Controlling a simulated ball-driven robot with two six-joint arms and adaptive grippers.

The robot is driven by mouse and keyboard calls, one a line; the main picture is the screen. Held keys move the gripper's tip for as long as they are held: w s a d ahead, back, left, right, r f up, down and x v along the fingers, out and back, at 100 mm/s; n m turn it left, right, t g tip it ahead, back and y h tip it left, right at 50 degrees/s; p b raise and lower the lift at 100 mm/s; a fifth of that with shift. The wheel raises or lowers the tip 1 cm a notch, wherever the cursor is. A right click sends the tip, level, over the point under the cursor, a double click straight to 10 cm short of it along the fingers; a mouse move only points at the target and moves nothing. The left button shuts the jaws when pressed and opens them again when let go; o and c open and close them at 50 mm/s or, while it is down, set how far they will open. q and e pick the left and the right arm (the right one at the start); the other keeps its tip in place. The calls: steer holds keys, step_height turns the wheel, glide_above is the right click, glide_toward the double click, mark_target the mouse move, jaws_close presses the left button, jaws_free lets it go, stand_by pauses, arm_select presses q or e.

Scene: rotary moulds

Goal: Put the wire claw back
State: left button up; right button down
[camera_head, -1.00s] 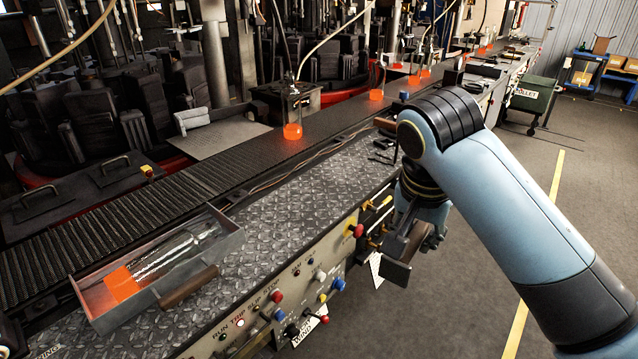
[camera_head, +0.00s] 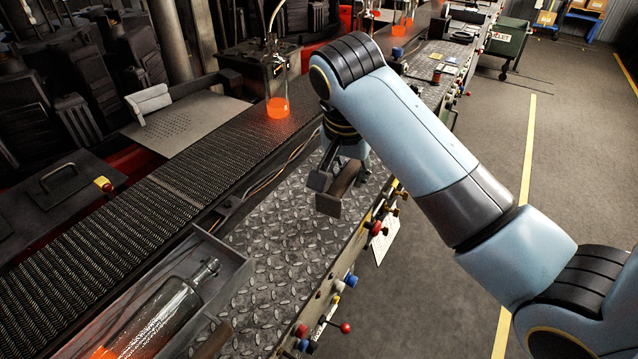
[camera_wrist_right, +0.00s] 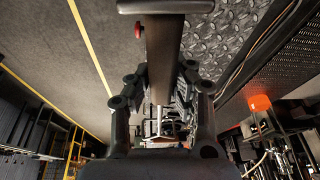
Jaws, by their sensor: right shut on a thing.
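My right gripper (camera_head: 338,168) is over the near edge of the diamond-plate bench (camera_head: 275,240). It is shut on a brown wooden-handled tool (camera_head: 347,178) with a grey crosspiece at one end. In the right wrist view, the tool (camera_wrist_right: 163,50) runs out between the fingers (camera_wrist_right: 160,85), with its grey crosspiece at the top edge. No wire prongs show clearly, so I cannot tell whether this is the wire claw. My left gripper is not in view.
A metal tray (camera_head: 228,262) at lower left holds a clear bottle (camera_head: 165,315) with a glowing base. A conveyor (camera_head: 170,205) runs behind the bench, with a glowing orange piece (camera_head: 277,107) near it. Knobs and levers (camera_head: 345,328) line the bench front. Open floor (camera_head: 440,260) lies right.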

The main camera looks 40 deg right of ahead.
steer(key=w+f, duration=0.1)
steer(key=w, duration=0.1)
steer(key=w+a+f, duration=0.1)
steer(key=w+f, duration=0.1)
steer(key=w, duration=0.1)
steer(key=w+f, duration=0.2)
steer(key=shift+w+a+f, duration=0.1)
steer(key=shift+w+a, duration=0.05)
steer(key=shift+w, duration=0.15)
step_height(320, 180, down, 2)
steer(key=shift+f+p, duration=0.25)
steer(key=shift+p, duration=0.15)
steer(key=shift+f, duration=0.4)
steer(key=c, duration=1.2)
jaws_free()
steer(key=shift+f, duration=0.1)
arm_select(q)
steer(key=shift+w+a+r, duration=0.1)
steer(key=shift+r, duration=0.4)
